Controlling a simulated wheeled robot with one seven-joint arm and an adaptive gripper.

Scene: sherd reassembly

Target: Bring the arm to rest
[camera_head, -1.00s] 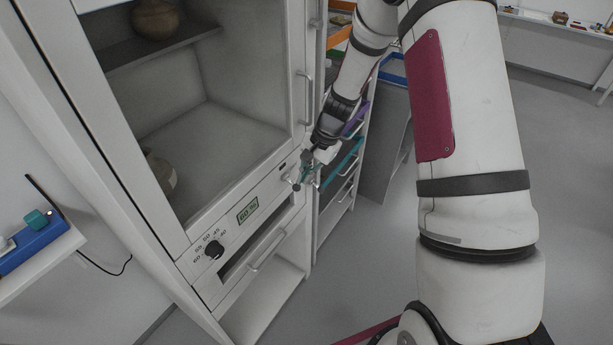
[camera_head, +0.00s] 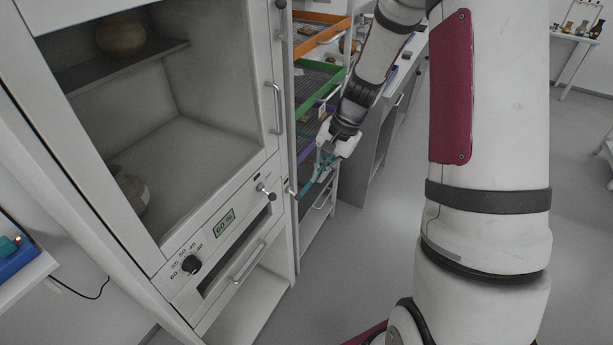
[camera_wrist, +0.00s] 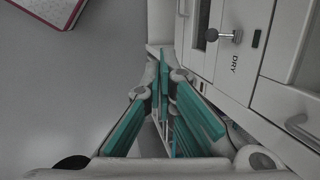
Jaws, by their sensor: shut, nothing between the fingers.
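My gripper (camera_head: 315,177) is in front of the tray rack, just right of the white cabinet's front, with its fingers angled down. In the wrist view its teal fingers (camera_wrist: 161,100) run close together, shut and empty. My white arm reaches down to it from the top of the head view. The white cabinet (camera_head: 155,262) has a dark knob, a "60 %" display and a pull knob (camera_head: 265,194). That knob also shows in the wrist view (camera_wrist: 237,36), beside the word DRY, to the right of the fingers.
The rack holds an orange tray (camera_head: 328,33), a green tray (camera_head: 325,88) and other trays behind my gripper. A round pot (camera_head: 121,36) is on the cabinet's shelf, another pot (camera_head: 133,192) below. A blue box (camera_head: 22,254) is at far left. Grey floor (camera_head: 350,270) lies clear.

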